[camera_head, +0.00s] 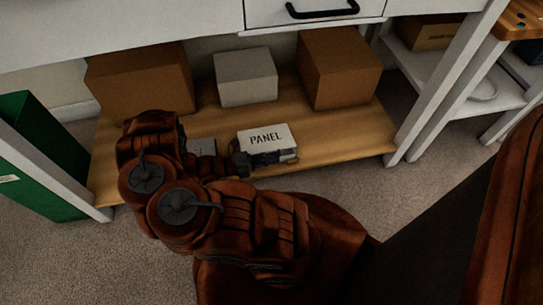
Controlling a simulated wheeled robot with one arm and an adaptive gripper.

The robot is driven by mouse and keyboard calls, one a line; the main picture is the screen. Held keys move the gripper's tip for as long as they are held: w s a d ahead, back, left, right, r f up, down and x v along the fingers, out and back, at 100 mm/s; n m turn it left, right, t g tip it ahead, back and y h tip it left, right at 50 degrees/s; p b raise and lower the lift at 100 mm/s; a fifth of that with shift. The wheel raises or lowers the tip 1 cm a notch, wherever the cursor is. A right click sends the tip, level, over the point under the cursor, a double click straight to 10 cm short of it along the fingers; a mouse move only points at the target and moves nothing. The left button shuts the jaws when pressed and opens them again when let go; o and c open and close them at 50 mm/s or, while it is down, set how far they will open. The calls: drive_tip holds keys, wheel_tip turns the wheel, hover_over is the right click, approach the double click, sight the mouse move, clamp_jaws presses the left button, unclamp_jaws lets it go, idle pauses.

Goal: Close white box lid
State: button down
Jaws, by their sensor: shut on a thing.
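A small white box (265,139) marked "PANEL" sits on the low wooden shelf. Its lettered top faces up, and a dark line runs below the top's front edge. I cannot tell from here whether the lid is fully down. My gripper (243,164) is at the box's front left corner, low beside its edge, and is shut on the box there. My own arm hides part of the gripper and the shelf to its left. Exactly which part of the box lies between the fingers is too small to see.
Brown cartons (140,80) (340,68) and a plain pale box (246,77) stand behind on the wooden shelf (345,140). White table legs (440,85) flank it, with a drawer (315,12) above. A green bin (40,150) stands at left. Carpet lies in front.

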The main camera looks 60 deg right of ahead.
drive_tip(key=c, duration=1.3)
unclamp_jaws()
drive_tip(key=shift+w, duration=0.1)
drive_tip(key=v, duration=1.1)
drive_tip(key=shift+w+a, duration=0.25)
drive_tip(key=shift+a, duration=0.1)
